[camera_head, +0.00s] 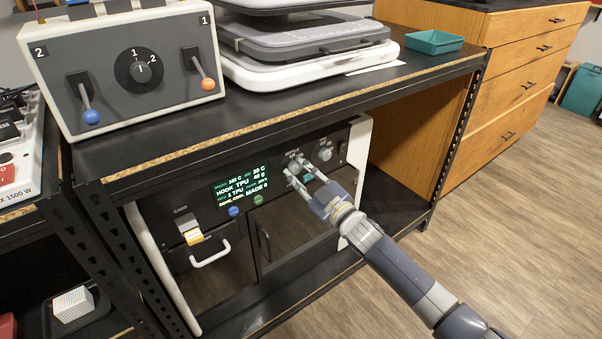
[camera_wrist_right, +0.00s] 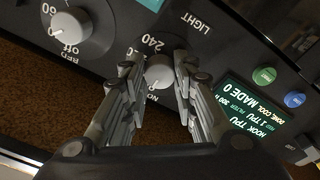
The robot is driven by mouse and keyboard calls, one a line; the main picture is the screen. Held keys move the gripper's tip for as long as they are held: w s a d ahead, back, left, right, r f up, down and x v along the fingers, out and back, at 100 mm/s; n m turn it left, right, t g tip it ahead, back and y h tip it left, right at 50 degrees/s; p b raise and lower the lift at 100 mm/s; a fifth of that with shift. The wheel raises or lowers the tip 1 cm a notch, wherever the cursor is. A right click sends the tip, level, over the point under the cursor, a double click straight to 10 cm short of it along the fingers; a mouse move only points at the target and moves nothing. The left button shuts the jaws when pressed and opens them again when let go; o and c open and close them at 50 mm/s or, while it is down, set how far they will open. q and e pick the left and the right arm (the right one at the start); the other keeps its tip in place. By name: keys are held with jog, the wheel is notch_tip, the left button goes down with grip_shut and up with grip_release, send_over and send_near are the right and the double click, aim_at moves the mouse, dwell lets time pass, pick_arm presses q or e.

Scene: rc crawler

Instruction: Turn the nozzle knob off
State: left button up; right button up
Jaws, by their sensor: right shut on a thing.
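The grey printer's control panel shows on the lower shelf in the head view. The nozzle knob (camera_head: 295,166) is a small round grey knob on it, and in the right wrist view this knob (camera_wrist_right: 158,72) sits between my fingers, with "240" printed beside it. My right gripper (camera_head: 302,172) is shut on that knob, one finger on each side; it also shows in the right wrist view (camera_wrist_right: 160,78). The pointer's exact direction is hard to tell. The bed knob (camera_wrist_right: 62,30) lies to its left in the wrist view, with "off" and "60" marks. My left gripper is not in view.
A green text display (camera_head: 240,185) and blue and green buttons lie left of the knobs. The bench top (camera_head: 300,100) overhangs the panel. A control box (camera_head: 125,65) with two levers stands on the bench. The floor at right is clear.

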dwell(0.3)
jog(key=o, duration=1.1)
jog(key=v, duration=1.2)
